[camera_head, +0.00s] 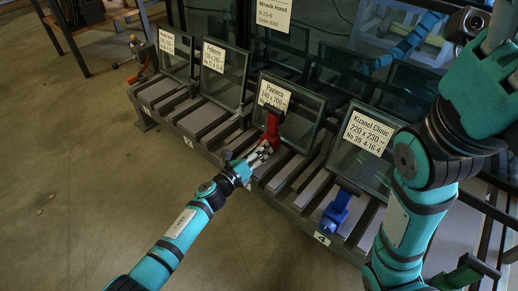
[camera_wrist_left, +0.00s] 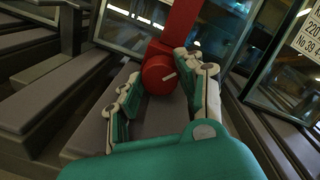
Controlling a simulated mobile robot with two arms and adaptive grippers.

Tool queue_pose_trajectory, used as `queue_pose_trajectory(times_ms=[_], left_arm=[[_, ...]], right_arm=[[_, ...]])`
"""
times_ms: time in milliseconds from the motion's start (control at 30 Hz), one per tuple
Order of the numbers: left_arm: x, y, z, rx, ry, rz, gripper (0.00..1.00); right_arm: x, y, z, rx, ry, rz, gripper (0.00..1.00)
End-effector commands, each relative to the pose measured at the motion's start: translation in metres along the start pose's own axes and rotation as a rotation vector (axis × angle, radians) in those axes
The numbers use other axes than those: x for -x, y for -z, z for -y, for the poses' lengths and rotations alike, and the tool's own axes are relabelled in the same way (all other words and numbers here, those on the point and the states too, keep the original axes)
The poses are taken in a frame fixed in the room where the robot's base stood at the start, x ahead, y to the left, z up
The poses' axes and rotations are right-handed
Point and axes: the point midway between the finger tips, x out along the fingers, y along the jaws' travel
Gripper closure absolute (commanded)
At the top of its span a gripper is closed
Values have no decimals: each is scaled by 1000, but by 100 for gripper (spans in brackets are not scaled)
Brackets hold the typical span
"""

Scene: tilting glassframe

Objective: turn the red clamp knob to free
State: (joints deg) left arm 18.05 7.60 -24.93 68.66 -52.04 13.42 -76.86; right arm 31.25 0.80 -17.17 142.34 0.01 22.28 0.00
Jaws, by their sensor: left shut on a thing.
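The red clamp (camera_head: 271,127) stands at the foot of the glass pane labelled "Pavinca" in the head view. Its round red knob (camera_wrist_left: 158,74) fills the middle of the left wrist view, with a short white line on its face, slightly tilted from level. My left gripper (camera_head: 264,149) reaches it from the front left. In the left wrist view the gripper's fingers (camera_wrist_left: 165,90) lie on both sides of the knob, shut on it.
Glass panes (camera_head: 225,72) lean in a row on a slatted rack (camera_head: 165,99). A blue clamp (camera_head: 337,209) stands to the right, before the "Kizanet Clinic" pane (camera_head: 362,150). The floor (camera_head: 80,190) at the left is open. A wooden bench (camera_head: 75,40) stands at the back left.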

Motion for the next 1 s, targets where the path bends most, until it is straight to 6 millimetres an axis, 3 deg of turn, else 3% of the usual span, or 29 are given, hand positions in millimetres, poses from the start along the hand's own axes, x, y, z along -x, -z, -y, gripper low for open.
queue_pose_trajectory(times_ms=[67, 100, 233, 633, 867, 900, 1000], left_arm=[[0, 0, 0, -1, 0, 1, 94], [0, 0, 0, -1, 0, 1, 57], [0, 0, 0, -2, 0, 1, 40], [0, 2, -2, -56, -1, 4, 39], [0, 6, -4, -432, 5, 32, 39], [3, 5, -2, -503, 5, 37, 39], [27, 1, 1, -504, 2, 33, 39]], right_arm=[[0, 0, 0, 0, 1, 0, 39], [0, 0, 0, 0, 1, 0, 39], [0, 0, 0, 0, 1, -1, 39], [5, 2, 1, 0, 2, -2, 39], [31, 9, 6, 0, 1, -1, 39], [32, 9, 6, 0, 1, -2, 39], [15, 5, 3, 0, 1, -2, 39]])
